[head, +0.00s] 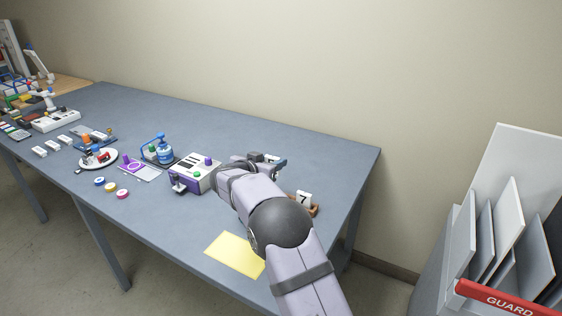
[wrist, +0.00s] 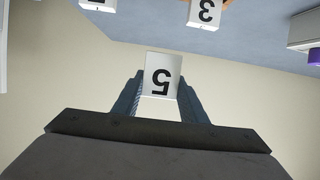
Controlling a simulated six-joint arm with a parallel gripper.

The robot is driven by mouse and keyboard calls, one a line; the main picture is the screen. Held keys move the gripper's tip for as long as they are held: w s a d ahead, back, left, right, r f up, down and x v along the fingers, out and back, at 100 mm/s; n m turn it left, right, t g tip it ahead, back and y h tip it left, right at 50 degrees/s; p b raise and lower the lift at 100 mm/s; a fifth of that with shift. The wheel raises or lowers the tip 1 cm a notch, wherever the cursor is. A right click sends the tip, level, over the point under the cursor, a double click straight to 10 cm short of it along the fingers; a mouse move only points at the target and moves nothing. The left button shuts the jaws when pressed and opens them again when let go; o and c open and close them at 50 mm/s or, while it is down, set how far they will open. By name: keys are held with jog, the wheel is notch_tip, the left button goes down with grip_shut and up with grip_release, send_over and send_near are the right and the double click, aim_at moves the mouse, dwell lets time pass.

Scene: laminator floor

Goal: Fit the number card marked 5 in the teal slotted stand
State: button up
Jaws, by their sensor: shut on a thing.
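My gripper (wrist: 160,105) is shut on the number card marked 5 (wrist: 160,66), which looks upside down in the wrist view. The card sits between the two dark fingers, clear of any stand in that view. In the head view my gripper (head: 270,163) is above the table's right part, largely hidden by my own arm. A small blue-teal patch shows by it, but I cannot tell whether it is the teal slotted stand or a finger. The stand is not clearly visible in either view.
A card marked 7 (head: 304,199) stands in a brown holder near the right end. A card marked 3 (wrist: 205,12) shows in the wrist view. A white box with purple parts (head: 194,176) stands left of my gripper. A yellow sheet (head: 235,254) lies at the front edge.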

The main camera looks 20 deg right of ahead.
jog(key=s+a+r+n+t+y+p, duration=0.1)
jog(key=s+a+r+n+y+p, duration=0.1)
jog(key=a+p, duration=0.55)
jog(key=shift+s+a+f+m+g+h, duration=0.1)
jog(key=shift+s+f+m+g+h, duration=0.15)
jog(key=shift+s+f+m+h, duration=0.4)
jog(key=shift+s+a+f+m+g+h, duration=0.2)
jog(key=shift+s+f, duration=0.2)
jog(key=shift+s, duration=0.55)
jog(key=shift+s+a+f+m+g+h, duration=0.1)
jog(key=shift+s+f+m+g+h, duration=0.2)
jog(key=shift+s+f, duration=0.35)
jog(key=shift+s+d, duration=0.1)
jog(key=shift+s, duration=0.05)
notch_tip(320, 180, down, 4)
jog(key=b, duration=0.4)
jog(key=shift+r+b, duration=0.1)
jog(key=shift+b, duration=0.2)
jog(key=shift+f, duration=0.95)
jog(key=shift+f+p, duration=0.2)
jog(key=shift+p, duration=0.35)
jog(key=shift+f, duration=0.7)
dwell(1.7)
